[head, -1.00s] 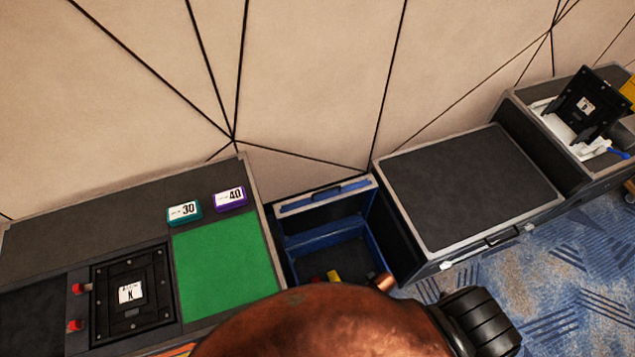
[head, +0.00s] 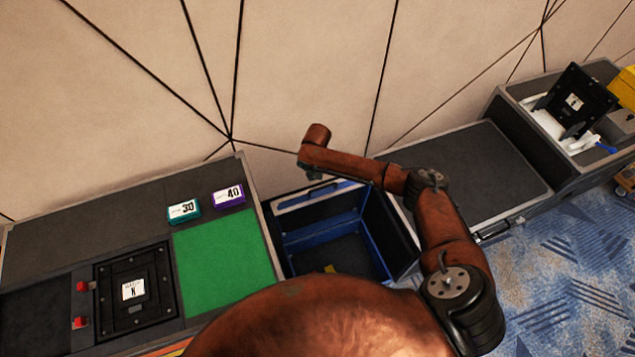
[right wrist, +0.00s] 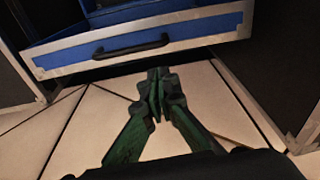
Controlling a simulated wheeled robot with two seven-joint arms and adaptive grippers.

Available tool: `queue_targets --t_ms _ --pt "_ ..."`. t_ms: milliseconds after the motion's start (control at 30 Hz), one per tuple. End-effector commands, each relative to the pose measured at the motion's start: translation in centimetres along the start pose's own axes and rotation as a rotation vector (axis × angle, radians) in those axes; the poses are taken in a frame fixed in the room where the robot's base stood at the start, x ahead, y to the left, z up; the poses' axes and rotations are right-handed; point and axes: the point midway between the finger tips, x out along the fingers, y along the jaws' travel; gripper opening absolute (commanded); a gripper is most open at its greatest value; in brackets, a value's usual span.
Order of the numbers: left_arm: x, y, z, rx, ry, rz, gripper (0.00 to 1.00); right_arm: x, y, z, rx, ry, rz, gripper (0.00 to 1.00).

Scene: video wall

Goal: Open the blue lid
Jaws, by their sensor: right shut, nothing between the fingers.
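The blue lid (head: 292,204) is a blue panel with silver edging and a black handle. In the head view it shows at the wall side of a blue-walled compartment (head: 372,232), whose inside is exposed. In the right wrist view the lid (right wrist: 75,62) and its handle (right wrist: 131,46) cross the top. My right gripper (head: 315,176) points down by the lid's wall-side edge, partly hidden by my arm. Its green fingers (right wrist: 155,92) are shut and empty, just short of the handle and apart from it. My left gripper is out of view.
A counter at left holds a green mat (head: 225,262), a teal box (head: 184,210), a purple box (head: 228,195) and a black panel (head: 135,290). A dark-topped cabinet (head: 490,170) stands to the right. The wall (head: 300,70) is close behind.

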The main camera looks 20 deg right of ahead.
Motion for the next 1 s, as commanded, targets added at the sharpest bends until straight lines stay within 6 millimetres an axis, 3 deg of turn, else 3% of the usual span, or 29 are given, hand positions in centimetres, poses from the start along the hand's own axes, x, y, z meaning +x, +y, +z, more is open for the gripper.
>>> queue_targets --t_ms 100,233,800,1000 --pt "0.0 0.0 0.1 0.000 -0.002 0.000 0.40 -1.4 1.9 -2.2 0.050 0.012 0.026 0.00" --pt "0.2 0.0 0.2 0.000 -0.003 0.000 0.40 -1.1 2.5 -2.7 0.070 0.013 0.031 0.00" --pt "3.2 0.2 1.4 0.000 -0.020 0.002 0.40 8.5 2.8 -2.9 0.071 0.015 0.031 0.00" --pt "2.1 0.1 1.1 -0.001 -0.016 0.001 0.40 7.3 2.7 -1.0 0.067 0.016 0.030 0.00"
